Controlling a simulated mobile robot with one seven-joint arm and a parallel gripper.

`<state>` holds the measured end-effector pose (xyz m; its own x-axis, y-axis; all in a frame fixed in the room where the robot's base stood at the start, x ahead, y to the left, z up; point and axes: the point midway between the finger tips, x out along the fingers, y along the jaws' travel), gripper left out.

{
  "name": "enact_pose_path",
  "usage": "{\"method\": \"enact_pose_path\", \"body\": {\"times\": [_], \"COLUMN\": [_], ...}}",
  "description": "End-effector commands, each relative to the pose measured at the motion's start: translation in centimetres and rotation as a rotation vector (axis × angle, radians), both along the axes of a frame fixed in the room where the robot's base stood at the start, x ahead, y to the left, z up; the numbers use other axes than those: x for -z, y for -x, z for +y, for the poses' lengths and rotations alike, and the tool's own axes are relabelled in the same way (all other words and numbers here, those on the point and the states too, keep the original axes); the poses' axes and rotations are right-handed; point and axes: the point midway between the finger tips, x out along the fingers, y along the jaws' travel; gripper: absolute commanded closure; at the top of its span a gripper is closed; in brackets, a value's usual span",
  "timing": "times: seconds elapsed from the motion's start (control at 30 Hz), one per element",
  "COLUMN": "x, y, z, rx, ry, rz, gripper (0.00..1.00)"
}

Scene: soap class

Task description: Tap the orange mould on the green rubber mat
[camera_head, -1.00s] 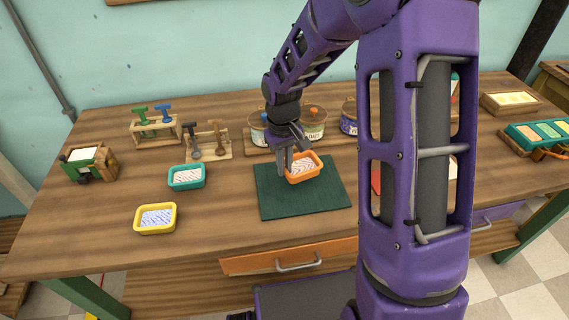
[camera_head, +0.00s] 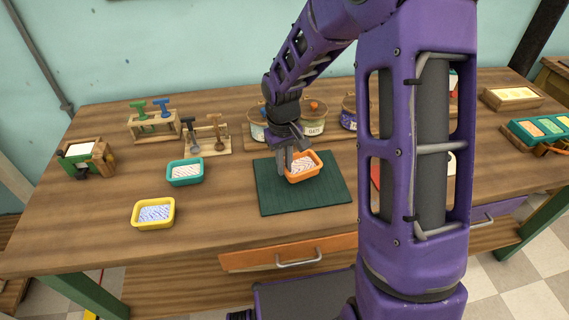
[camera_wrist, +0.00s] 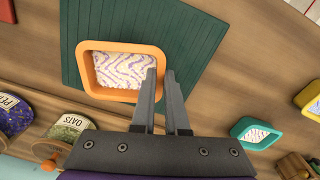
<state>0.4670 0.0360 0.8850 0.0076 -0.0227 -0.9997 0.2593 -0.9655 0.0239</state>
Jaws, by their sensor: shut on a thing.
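The orange mould (camera_head: 304,179) is a small rectangular tray with a white and purple swirled filling. It is over the green rubber mat (camera_head: 325,203), near the mat's back edge; I cannot tell whether it touches the mat. My gripper (camera_head: 287,168) is at the mould's left side, shut on its wall. In the wrist view my gripper (camera_wrist: 161,85) has one finger inside and one outside the mould's right wall. The mould (camera_wrist: 150,51) and part of the mat (camera_wrist: 192,65) show there too.
A teal mould (camera_head: 185,182) and a yellow mould (camera_head: 135,215) stand to the left on the table. Stamps on wooden racks (camera_head: 207,153) and lidded jars (camera_head: 313,125) stand behind.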

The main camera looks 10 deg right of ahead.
Motion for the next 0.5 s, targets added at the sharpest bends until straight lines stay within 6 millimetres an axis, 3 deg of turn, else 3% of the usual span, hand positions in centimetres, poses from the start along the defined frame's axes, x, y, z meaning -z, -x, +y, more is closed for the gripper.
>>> {"method": "enact_pose_path", "body": {"times": [0.17, 0.2, 0.5], "x": [4.2, 3.2, 2.7], "y": [0.0, 0.0, 0.0], "z": [0.0, 0.0, 0.0], "rx": [-0.001, 0.000, 0.000], "ry": [0.000, 0.000, 0.000], "rz": [0.002, -0.001, 0.001], "gripper": [1.00, 1.00, 1.00]}}
